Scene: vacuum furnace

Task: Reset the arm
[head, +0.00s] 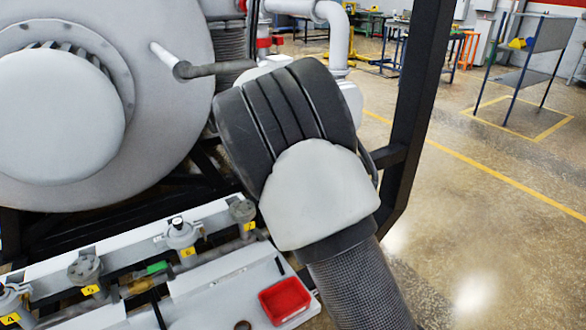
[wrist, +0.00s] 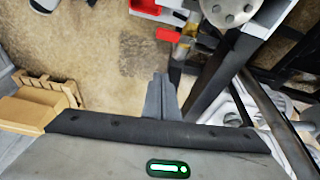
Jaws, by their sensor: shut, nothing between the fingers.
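My arm (head: 320,195) rises from the bottom of the head view and bends in front of the furnace, to the right of its round door (head: 165,110). My gripper is hidden behind the arm there. In the wrist view my gripper's fingers (wrist: 160,82) are together and empty. They point out over the open floor, left of a dark frame post (wrist: 212,75). I see no contact between the fingers and anything.
A door handle (head: 210,69) juts out close to my arm. Numbered valves (head: 85,270) and a red tray (head: 285,300) are at the lower left. A black post (head: 412,110) stands right of the arm. Open floor (head: 490,210) lies beyond. Cardboard boxes (wrist: 27,108) show at left in the wrist view.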

